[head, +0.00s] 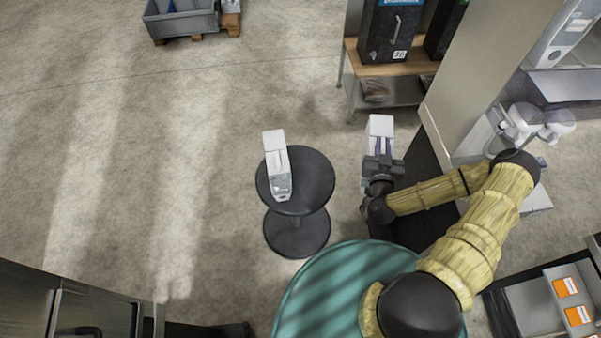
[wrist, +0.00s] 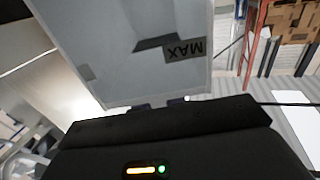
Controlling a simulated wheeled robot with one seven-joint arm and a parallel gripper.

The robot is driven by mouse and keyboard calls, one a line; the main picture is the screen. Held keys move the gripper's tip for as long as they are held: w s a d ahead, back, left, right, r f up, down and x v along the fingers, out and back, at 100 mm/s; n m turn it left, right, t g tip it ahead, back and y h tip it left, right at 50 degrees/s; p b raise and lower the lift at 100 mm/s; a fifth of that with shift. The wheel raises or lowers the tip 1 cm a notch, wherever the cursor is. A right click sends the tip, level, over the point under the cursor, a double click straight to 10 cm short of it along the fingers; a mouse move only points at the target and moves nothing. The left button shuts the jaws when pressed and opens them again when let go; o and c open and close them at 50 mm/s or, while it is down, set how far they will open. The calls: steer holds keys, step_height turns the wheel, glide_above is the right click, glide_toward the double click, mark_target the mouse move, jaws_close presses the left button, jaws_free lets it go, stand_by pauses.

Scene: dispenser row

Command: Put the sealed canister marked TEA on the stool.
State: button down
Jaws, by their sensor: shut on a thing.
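A black round stool (head: 318,181) stands left of my arm, with free seat around a pale canister (head: 278,165) that rests on it. My gripper (head: 380,168) is right of the stool, apart from it, and shut on a second pale canister (head: 379,127). In the wrist view the held canister (wrist: 125,50) is large and greyish, with a dark label reading MAX upside down, above the gripper (wrist: 158,103). No TEA mark can be read on either canister; whether the held one is sealed cannot be told.
A wooden shelf (head: 402,68) with black dispensers (head: 391,35) stands at the back right beside a pale pillar (head: 480,75). A grey crate (head: 182,22) is at the top left. Trays with orange labels (head: 565,287) are at lower right. The floor left of the stool is clear.

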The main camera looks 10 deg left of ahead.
mark_target(376, 136)
steer(key=shift+d, duration=0.1)
steer(key=shift+w+r+y+b, duration=0.1)
steer(key=shift+w+y+b, duration=0.2)
steer(key=shift+w+b, duration=0.35)
steer(key=w+y+b, duration=0.1)
steer(key=w+a+r+n+y+b, duration=0.1)
steer(key=b, duration=0.1)
steer(key=w+a+n+y+b, duration=0.1)
steer(key=shift+w+r+b, duration=0.15)
steer(key=shift+r+b, duration=0.05)
steer(key=shift+b, duration=0.2)
steer(key=w+a+r+n+g+y+b, duration=0.1)
steer(key=a+n+g+y+b, duration=0.3)
steer(key=b, duration=0.7)
steer(key=a+r+n+g+y+b, duration=0.2)
steer(key=a+n+g+y+b, duration=0.3)
steer(key=a+y+b, duration=0.3)
steer(key=a+n+b, duration=0.1)
steer(key=a+b, duration=0.2)
steer(key=b, duration=0.1)
steer(key=shift+w+r, duration=0.4)
